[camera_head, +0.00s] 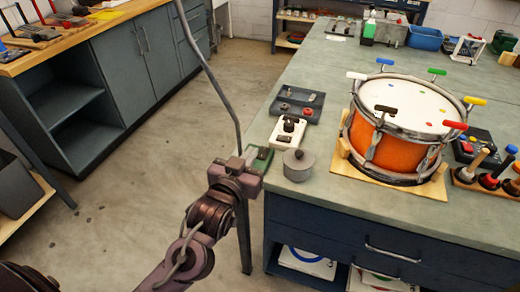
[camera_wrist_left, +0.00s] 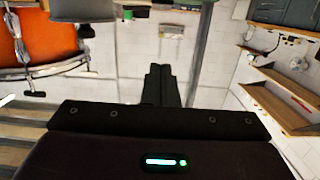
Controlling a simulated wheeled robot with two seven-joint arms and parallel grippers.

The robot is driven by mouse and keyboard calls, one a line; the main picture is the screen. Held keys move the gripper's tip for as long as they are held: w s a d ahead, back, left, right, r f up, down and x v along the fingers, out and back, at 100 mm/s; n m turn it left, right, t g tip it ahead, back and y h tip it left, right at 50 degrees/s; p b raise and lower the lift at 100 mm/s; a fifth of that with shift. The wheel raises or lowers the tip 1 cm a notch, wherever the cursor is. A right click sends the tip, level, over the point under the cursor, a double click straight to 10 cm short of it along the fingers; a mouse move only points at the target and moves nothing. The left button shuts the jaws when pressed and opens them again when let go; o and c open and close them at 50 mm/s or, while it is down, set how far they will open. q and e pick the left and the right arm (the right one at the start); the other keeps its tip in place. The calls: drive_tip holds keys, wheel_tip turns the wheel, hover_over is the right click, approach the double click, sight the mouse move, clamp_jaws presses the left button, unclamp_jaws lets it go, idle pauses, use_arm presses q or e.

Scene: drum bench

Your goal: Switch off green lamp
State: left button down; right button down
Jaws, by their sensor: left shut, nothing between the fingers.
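A green base (camera_head: 262,160) sits at the left edge of the bench, partly hidden behind my left gripper. A thin grey curved pole (camera_head: 222,92) rises from beside it and leaves the head view at the top; it looks like part of the green lamp. The lamp's head, switch and light cannot be made out. My left gripper (camera_head: 236,163) is right in front of the green base; whether it touches cannot be told. In the left wrist view its fingers (camera_wrist_left: 164,85) are together with nothing between them.
A round grey pot (camera_head: 298,166) stands just right of the green base. A white switch box (camera_head: 288,131) and a dark tray (camera_head: 298,106) lie behind it. An orange drum (camera_head: 363,141) stands on a wooden board to the right. The floor left of the bench is clear.

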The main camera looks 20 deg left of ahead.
use_arm(q)
hover_over(260, 157)
drive_tip(key=shift+s+f+p, duration=0.25)
drive_tip(key=shift+s+p, duration=0.1)
drive_tip(key=shift+s, duration=0.1)
drive_tip(key=f, duration=0.1)
drive_tip(key=w+f, duration=0.1)
drive_tip(key=f, duration=0.1)
drive_tip(key=shift+f, duration=0.7)
